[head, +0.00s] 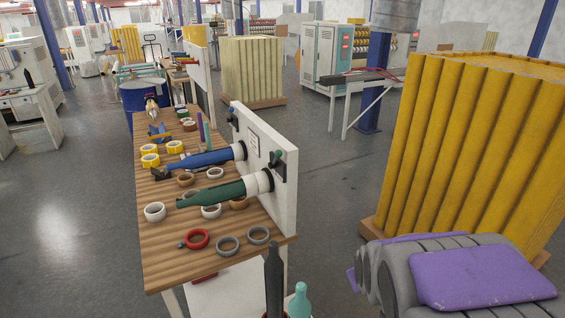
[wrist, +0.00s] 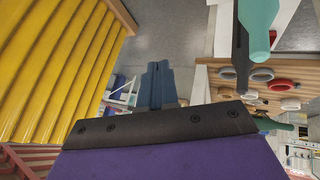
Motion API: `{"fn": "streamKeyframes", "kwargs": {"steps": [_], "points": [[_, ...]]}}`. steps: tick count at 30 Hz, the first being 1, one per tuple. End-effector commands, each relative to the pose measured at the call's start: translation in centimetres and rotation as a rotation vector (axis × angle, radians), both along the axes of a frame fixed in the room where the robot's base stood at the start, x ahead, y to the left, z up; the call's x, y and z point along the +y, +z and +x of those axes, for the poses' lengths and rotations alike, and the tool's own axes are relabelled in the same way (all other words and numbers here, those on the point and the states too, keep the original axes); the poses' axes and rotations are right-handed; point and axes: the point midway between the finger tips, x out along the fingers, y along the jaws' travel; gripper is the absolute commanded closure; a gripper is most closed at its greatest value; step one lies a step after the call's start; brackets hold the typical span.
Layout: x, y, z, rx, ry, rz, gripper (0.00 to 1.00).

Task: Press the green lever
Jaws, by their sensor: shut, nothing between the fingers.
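The purple and grey body in the lower right of the head view is mine. It is well to the right of the panel, apart from the lever.
A wooden table (head: 160,265) holds tape rolls, a red one (head: 197,239) and a blue spindle (head: 205,158). A dark bottle (head: 273,280) and teal bottle (head: 299,302) stand in front. A yellow stack (head: 470,140) is at right.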

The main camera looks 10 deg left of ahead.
Motion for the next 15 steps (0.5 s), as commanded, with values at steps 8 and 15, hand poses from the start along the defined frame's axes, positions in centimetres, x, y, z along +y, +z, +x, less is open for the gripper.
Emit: {"fn": "streamKeyframes", "kwargs": {"steps": [8,15], "points": [[2.9,1.1,12.6,-0.396,0.261,-0.236,1.0],[7.9,2.6,19.1,-0.754,0.468,-0.458,1.0]]}}
